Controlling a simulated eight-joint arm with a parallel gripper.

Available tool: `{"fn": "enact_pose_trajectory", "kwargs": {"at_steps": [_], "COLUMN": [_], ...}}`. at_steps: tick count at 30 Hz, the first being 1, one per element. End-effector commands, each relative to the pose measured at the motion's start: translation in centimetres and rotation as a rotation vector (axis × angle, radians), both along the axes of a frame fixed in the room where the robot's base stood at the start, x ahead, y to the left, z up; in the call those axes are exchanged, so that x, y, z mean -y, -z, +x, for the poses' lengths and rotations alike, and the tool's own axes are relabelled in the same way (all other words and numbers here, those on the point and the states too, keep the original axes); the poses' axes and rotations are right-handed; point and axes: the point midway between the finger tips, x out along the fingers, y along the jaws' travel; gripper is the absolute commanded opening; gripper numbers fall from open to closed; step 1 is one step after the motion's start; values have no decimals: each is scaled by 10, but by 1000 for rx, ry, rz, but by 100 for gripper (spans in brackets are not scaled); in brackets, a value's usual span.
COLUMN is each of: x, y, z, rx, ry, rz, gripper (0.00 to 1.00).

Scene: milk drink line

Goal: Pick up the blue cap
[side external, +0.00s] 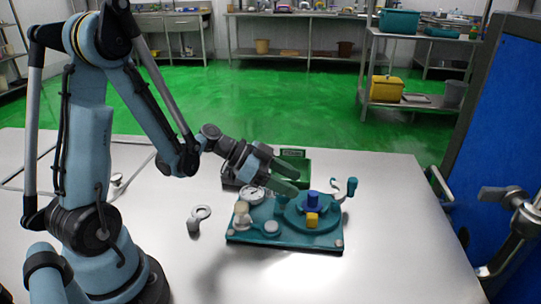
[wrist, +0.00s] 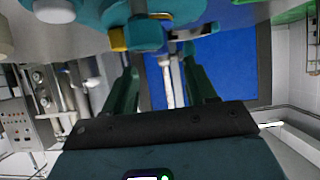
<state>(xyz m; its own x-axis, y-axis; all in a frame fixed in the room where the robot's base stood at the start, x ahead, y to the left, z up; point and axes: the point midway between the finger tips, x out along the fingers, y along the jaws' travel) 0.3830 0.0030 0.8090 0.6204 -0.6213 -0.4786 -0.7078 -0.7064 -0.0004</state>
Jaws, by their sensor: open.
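The blue cap (side external: 313,201) stands upright on a round teal platform (side external: 291,220) of the teal fixture board, just behind a small yellow block (side external: 312,219). My gripper (side external: 297,181) is open, with its two green fingers apart and nothing seen between them. It is up and left of the cap in the side view, apart from it. In the wrist view my gripper's fingers (wrist: 160,58) also stand apart. The yellow block (wrist: 118,39) shows there near the top; I cannot tell the cap clearly in that view.
The board also carries a round white dial (side external: 251,195), a cream-topped post (side external: 242,212) and a teal crank handle (side external: 351,187). A grey ring-ended part (side external: 199,216) lies left. The steel table (side external: 395,240) is clear at right.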

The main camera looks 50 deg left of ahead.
Motion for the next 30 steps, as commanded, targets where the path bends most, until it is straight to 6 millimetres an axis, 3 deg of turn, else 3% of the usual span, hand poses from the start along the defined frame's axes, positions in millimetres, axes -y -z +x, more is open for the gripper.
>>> {"fn": "enact_pose_trajectory", "kwargs": {"at_steps": [18, 28, 30], "x": [40, 44, 44], "y": [29, 33, 33], "z": [39, 43, 43], "rx": [-1, -1, -1], "ry": [2, -1, -1], "rz": [0, 0, 0], "gripper": [56, 56, 48]}}
